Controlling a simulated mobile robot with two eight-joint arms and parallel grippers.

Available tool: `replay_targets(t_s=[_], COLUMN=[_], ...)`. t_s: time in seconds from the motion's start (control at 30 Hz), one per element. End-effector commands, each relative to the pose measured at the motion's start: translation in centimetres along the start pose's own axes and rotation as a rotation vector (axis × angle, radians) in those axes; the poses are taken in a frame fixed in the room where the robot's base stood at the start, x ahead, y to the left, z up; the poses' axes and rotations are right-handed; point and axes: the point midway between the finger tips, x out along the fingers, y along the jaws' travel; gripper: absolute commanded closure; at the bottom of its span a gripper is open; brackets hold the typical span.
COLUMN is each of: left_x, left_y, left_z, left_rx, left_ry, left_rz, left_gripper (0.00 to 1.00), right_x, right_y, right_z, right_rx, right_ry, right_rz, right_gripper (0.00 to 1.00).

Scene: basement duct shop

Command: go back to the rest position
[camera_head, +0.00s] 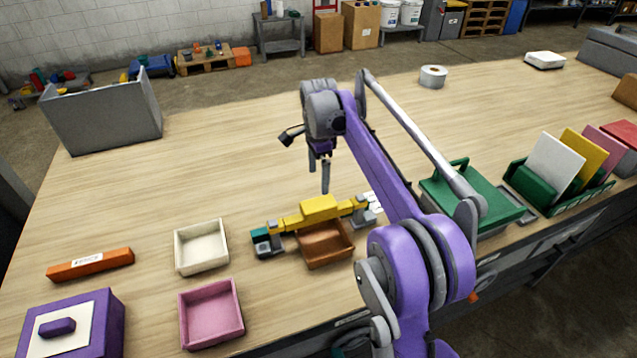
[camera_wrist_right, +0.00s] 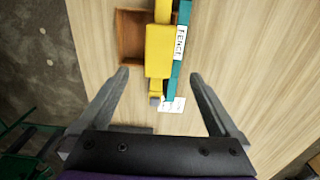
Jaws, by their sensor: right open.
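My right gripper (camera_head: 319,182) hangs above the table (camera_head: 230,130), pointing down, behind a yellow and teal tool-like thing (camera_head: 318,209). The yellow body (camera_wrist_right: 158,50) lies ahead of the fingertips there, beside a brown tray (camera_wrist_right: 130,35). My right arm reaches in from the lower right of the head view and hides part of the table. My left gripper does not show.
A brown tray (camera_head: 325,247), a cream tray (camera_head: 201,248) and a pink tray (camera_head: 238,328) stand near the front. A purple box (camera_head: 105,330) is at front left. A green-lidded box (camera_head: 470,195) and a green rack of folders (camera_head: 540,200) stand right. The table's back middle is clear.

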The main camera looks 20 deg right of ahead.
Motion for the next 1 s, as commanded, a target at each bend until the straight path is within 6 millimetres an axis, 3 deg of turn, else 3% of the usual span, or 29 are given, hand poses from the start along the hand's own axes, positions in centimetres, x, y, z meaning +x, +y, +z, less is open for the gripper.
replay_targets(t_s=[0.5,0.63,0.77,1.0], left_x=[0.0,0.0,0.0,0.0], left_y=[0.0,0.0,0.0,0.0], left_z=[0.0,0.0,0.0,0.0], left_rx=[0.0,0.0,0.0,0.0], left_ry=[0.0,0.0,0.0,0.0], left_rz=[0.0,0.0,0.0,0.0], left_gripper=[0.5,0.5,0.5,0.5], right_x=[-0.2,-0.7,-1.4,-0.8], right_y=[0.1,1.2,4.3,12.8], right_z=[0.0,0.6,2.0,4.6], right_rx=[-0.004,-0.073,-0.256,-0.707], right_ry=[0.0,0.003,0.016,0.084], right_rz=[-0.001,-0.022,-0.077,-0.205], right_gripper=[0.03,0.03,0.03,0.03])
